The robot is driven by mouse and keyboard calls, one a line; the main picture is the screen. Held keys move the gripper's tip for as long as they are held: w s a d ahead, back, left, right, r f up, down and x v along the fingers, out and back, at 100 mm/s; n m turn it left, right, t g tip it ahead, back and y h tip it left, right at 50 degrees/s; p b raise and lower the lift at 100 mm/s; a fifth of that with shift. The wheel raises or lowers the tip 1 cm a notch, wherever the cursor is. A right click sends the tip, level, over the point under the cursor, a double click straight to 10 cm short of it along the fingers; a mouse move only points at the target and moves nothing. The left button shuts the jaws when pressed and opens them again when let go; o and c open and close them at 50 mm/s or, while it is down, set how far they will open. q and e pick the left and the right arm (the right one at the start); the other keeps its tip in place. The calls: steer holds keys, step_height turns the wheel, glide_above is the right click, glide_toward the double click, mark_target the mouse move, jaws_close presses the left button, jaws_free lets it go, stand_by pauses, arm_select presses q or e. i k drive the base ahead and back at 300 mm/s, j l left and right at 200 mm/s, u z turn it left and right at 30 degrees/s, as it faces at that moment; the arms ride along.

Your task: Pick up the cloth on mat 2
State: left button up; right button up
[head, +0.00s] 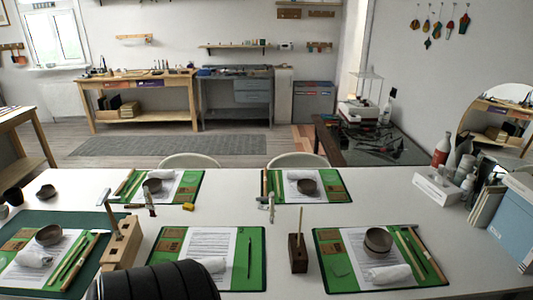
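Several green mats lie on the white table, with no readable numbers, so I cannot tell which is mat 2. A white rolled cloth (34,257) lies on the front left mat (75,283). A third white cloth (391,274) lies on the front right mat (345,285), below a dark bowl (377,241). Neither of my grippers shows in the head view.
Wooden blocks holding upright sticks stand left (121,243) and right (298,253) of the front middle mat. Back mats (188,193) (335,188) hold papers and bowls. Bottles (442,150) and blue binders (512,225) crowd the right end. Two chairs stand behind the table.

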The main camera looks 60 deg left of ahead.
mark_target(212, 265)
steer(key=u, duration=2.45)
